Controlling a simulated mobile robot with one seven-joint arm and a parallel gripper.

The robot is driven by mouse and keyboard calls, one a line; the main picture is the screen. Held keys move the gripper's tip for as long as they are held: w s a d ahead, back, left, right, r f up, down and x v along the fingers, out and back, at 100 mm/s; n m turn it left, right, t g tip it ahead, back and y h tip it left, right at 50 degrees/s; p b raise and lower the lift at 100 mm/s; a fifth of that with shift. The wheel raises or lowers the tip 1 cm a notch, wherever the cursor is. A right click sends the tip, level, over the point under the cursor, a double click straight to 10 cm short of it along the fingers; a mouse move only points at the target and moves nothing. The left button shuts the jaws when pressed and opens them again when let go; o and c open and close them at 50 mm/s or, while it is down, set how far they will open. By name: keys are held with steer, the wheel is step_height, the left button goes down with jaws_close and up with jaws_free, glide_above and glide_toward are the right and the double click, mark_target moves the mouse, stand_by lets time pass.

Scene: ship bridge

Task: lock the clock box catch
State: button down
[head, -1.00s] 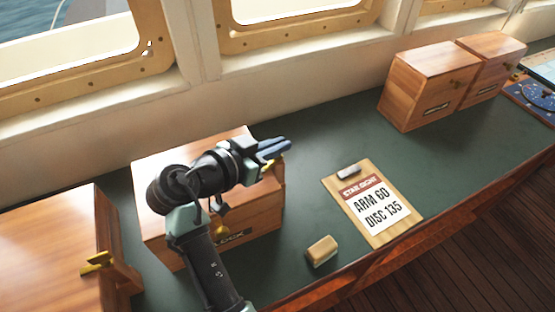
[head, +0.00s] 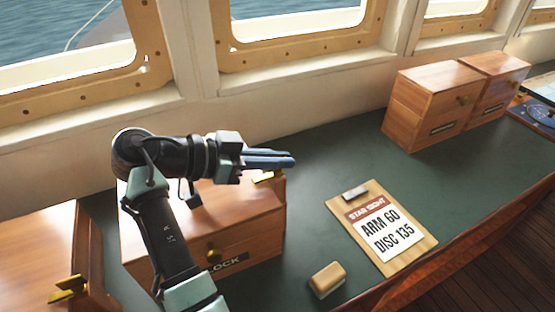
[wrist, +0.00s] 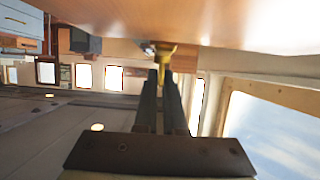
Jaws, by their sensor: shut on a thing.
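The clock box (head: 250,218) is a wooden box on the green counter, its front label partly hidden by my arm and ending in "LOCK". A brass knob (head: 213,256) sits on its front. The brass catch (head: 264,178) is at the box's right end, partly under my gripper (head: 290,160). In the wrist view the catch (wrist: 164,58) stands out from the wooden face, between the tips of my gripper's fingers (wrist: 163,84). My gripper is shut on the catch. The exact contact is hard to see.
Another wooden box (head: 35,245) with a brass catch stands at the left. A clipboard (head: 412,247) reads "ARM 60, DISC 135". A tan block (head: 327,280) lies near the front edge. Two wooden boxes (head: 425,105) stand at the back right. The counter (head: 320,160) between is clear.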

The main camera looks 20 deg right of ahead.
steer(key=shift+f, duration=0.1)
steer(key=c, duration=1)
jaws_free()
steer(key=b+v, duration=0.1)
steer(key=v, duration=1.2)
steer(key=shift+d, duration=0.1)
